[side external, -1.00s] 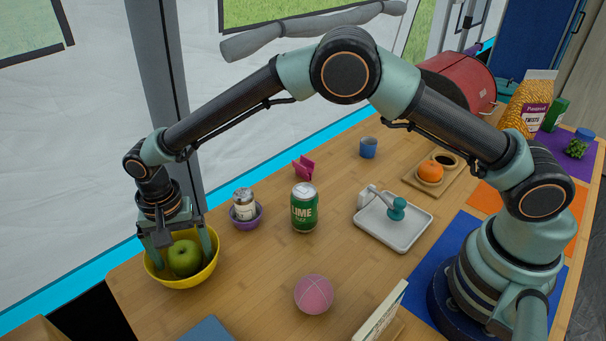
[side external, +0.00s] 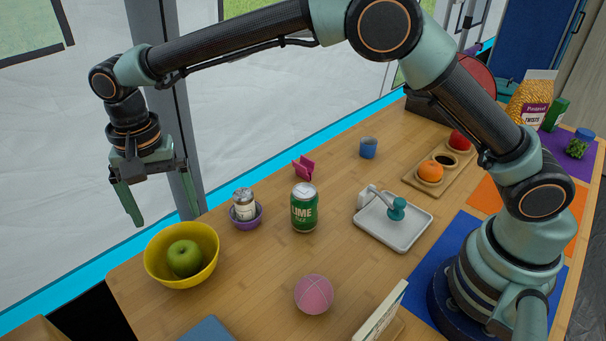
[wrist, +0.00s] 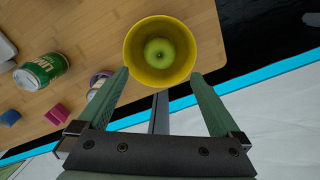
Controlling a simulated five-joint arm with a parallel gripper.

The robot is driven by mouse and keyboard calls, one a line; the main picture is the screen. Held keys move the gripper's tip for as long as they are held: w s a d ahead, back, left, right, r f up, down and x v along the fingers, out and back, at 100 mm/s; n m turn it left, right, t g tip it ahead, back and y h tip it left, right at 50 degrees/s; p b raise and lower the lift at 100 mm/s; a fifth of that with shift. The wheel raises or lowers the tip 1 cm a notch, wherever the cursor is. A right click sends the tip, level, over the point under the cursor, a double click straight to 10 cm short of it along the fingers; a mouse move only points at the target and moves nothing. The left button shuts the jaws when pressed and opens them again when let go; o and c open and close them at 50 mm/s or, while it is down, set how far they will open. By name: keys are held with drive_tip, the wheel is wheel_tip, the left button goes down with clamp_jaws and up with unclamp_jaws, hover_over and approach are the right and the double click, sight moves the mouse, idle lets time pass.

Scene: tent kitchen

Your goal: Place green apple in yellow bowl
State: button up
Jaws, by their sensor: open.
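The green apple (side external: 185,258) lies inside the yellow bowl (side external: 207,273), which stands upright near the left end of the wooden table. In the wrist view the apple (wrist: 160,52) rests near the middle of the bowl (wrist: 133,50). My gripper (side external: 160,212) is open and empty, raised above the bowl and apart from it. Its two fingers also show in the wrist view (wrist: 158,84), spread wide on the near side of the bowl.
A purple cup (side external: 246,217) with a shaker, a green can (side external: 304,208) and a pink ball (side external: 314,294) stand right of the bowl. A white tray (side external: 412,237) lies farther right. A wooden holder (side external: 452,180) bears an orange (side external: 430,171) and a red fruit (side external: 460,140). Bare table lies between.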

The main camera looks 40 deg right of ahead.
drive_tip(key=s+d+r+n+t, duration=0.2)
drive_tip(key=d+r, duration=0.9)
drive_tip(key=d, duration=0.5)
drive_tip(key=s+d+n+t, duration=0.3)
drive_tip(key=s+d+n, duration=0.1)
drive_tip(key=s+d, duration=0.9)
drive_tip(key=shift+d+f+t, duration=0.25)
drive_tip(key=shift+d+t, duration=0.05)
drive_tip(key=shift+d, duration=0.8)
